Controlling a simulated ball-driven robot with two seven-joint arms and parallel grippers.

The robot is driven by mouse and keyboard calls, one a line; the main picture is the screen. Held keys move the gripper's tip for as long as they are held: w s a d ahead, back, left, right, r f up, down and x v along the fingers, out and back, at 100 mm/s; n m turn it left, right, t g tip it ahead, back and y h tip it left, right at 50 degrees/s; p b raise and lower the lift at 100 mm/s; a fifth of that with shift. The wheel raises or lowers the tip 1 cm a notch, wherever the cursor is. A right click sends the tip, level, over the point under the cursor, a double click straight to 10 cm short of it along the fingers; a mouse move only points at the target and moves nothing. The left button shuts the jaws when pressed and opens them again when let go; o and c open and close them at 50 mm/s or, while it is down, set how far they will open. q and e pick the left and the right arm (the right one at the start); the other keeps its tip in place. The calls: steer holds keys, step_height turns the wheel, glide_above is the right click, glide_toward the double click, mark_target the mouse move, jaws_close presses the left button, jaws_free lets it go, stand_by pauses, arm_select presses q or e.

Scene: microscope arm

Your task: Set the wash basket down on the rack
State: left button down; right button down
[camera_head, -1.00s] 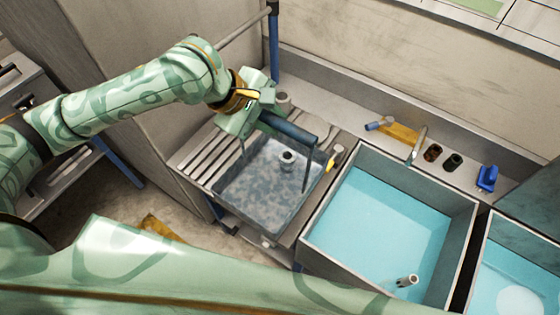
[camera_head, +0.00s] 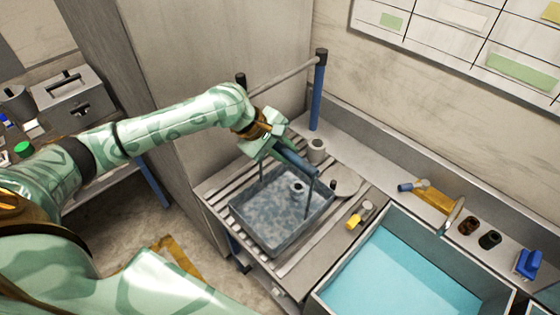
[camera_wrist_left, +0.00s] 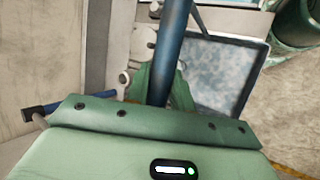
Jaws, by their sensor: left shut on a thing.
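The wash basket (camera_head: 262,232) is a grey, shallow square tray with a mottled floor and a raised blue bar handle (camera_head: 297,159). It is over the slatted rack (camera_head: 214,194) at the left end of the bench. I cannot tell whether its underside touches the slats. A small grey ring-shaped part (camera_head: 297,187) is inside it. My left gripper (camera_head: 284,146) is shut on the handle above the basket. In the left wrist view the blue handle (camera_wrist_left: 170,55) runs up between the fingers, with part of the basket (camera_wrist_left: 225,70) behind. My right gripper is not in view.
A basin of blue liquid (camera_head: 398,285) stands right of the rack. A yellow-and-grey item (camera_head: 360,214) lies between them. A round lid (camera_head: 343,181) and a grey cup (camera_head: 317,150) are behind the basket. A blue post (camera_head: 318,92) with a rail stands at the back.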

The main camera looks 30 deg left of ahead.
arm_select(q)
step_height(320, 180, down, 6)
steer(key=w+a, duration=0.1)
steer(key=a, duration=0.1)
steer(key=shift+w+r, duration=0.15)
steer(key=shift+r, duration=0.05)
steer(key=c, duration=1.2)
jaws_free()
steer(key=shift+f, duration=0.1)
steer(key=v, duration=1.2)
